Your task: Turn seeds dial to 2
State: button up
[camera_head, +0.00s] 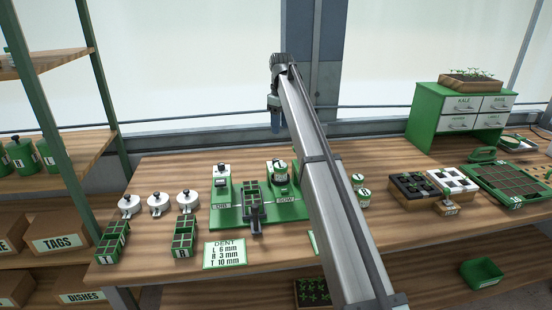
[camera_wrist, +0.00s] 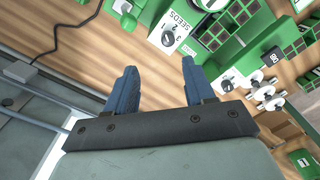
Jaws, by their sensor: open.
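The seeds dial (camera_wrist: 168,38) is a dark knob on a white face of a green housing, marked SEEDS with small numbers beside it. It is at the top centre of the wrist view; which number it points to is too small to tell.
A second knob (camera_wrist: 226,85) is on the other station. A green cell tray (camera_head: 253,193) sits between the stations. A cable (camera_wrist: 34,67) lies behind. My arm crosses the table's middle.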

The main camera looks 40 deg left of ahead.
aim_at(276, 159)
jog(key=f, duration=0.4)
jog(key=s+f, duration=0.1)
jog(key=f, duration=0.4)
jog(key=a+f, duration=0.1)
jog(key=f, duration=0.3)
jog(key=shift+s+f, duration=0.2)
jog(key=shift+f, duration=0.1)
jog(key=shift+c, duration=0.5)
grip_shut()
